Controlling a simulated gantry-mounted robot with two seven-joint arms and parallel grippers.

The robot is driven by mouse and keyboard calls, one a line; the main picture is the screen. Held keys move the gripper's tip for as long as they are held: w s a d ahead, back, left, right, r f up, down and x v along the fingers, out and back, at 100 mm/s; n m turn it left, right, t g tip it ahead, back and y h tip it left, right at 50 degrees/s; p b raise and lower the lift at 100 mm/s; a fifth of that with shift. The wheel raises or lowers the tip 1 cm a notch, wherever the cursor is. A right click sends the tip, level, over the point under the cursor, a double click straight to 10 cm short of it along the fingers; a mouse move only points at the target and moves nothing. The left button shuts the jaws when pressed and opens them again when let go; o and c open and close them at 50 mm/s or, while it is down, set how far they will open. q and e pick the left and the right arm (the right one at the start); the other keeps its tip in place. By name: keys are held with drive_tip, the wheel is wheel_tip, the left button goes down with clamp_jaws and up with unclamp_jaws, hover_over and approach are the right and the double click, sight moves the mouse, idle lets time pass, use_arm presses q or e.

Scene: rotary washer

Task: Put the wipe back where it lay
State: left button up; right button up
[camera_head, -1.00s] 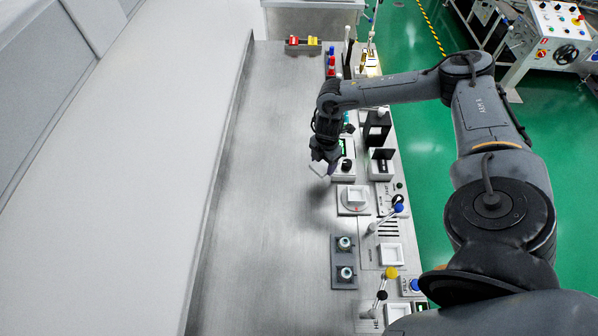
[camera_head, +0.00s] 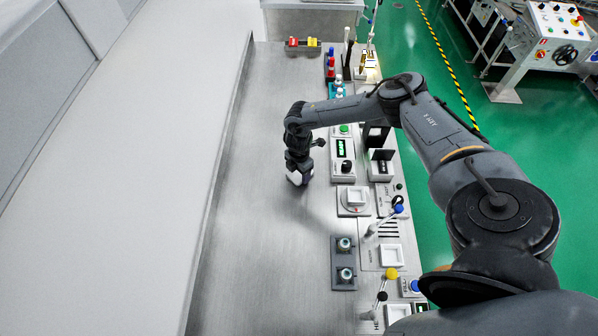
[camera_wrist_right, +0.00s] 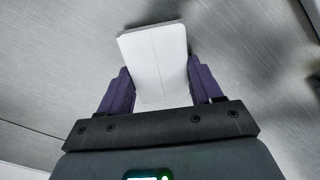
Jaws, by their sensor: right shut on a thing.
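My right gripper (camera_head: 299,176) is over the bare metal bench, left of the row of devices. In the right wrist view its two purple fingers (camera_wrist_right: 153,88) are shut on the wipe (camera_wrist_right: 155,58), a flat white piece with a crease down its middle. My left gripper is not in view.
The metal bench (camera_head: 262,255) is clear to the left and front.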

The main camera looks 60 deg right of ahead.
drive_tip(key=shift+f, duration=0.1)
drive_tip(key=shift+f, duration=0.15)
drive_tip(key=o, duration=1)
